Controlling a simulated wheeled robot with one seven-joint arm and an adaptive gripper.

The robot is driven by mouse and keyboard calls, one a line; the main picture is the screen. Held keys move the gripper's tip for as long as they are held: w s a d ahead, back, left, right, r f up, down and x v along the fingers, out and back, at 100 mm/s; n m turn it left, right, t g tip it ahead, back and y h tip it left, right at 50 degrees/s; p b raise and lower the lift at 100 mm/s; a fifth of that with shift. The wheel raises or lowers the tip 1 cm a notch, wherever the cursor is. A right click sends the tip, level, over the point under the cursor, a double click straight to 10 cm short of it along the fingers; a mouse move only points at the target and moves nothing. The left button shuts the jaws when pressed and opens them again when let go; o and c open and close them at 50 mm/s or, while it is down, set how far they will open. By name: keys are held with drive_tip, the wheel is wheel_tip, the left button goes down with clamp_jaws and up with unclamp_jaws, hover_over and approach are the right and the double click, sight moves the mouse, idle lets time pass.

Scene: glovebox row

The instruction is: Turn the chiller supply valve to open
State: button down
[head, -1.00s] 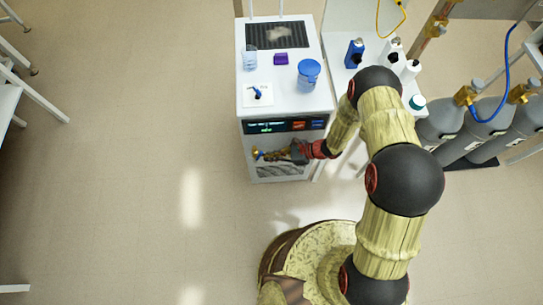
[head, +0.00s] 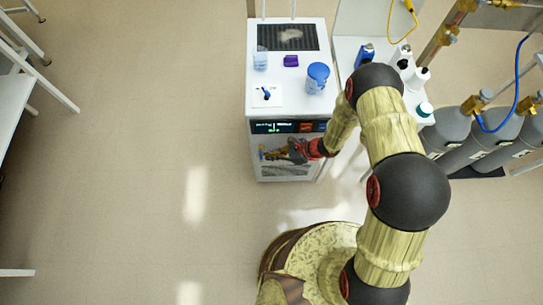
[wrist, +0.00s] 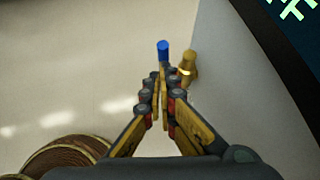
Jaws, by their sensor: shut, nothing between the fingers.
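The chiller (head: 300,172) is the white box with a lit display, in the upper middle of the head view. The supply valve is a brass fitting low on its front, with a blue handle (head: 262,151). In the wrist view the blue handle (wrist: 163,50) stands just past my fingertips, left of a brass stem (wrist: 188,66) by the chiller's pale wall. My gripper (wrist: 165,82) is shut with nothing between its fingers. In the head view my gripper (head: 283,154) is in front of the chiller, its tips close to the valve. I cannot tell whether they touch the handle.
A blue-lidded container (head: 317,78), a purple block (head: 291,60) and a clear beaker (head: 260,60) stand on the chiller's top. Bottles (head: 401,56) stand on the bench to the right. Grey gas cylinders (head: 454,130) are farther right.

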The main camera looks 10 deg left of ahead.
drive_tip(key=shift+d, duration=0.15)
drive_tip(key=f+p+v, duration=0.1)
drive_tip(key=v, duration=1.1)
drive_tip(key=shift+d+r+p, duration=0.3)
drive_tip(key=shift+d+p, duration=0.1)
drive_tip(key=shift+d, duration=0.35)
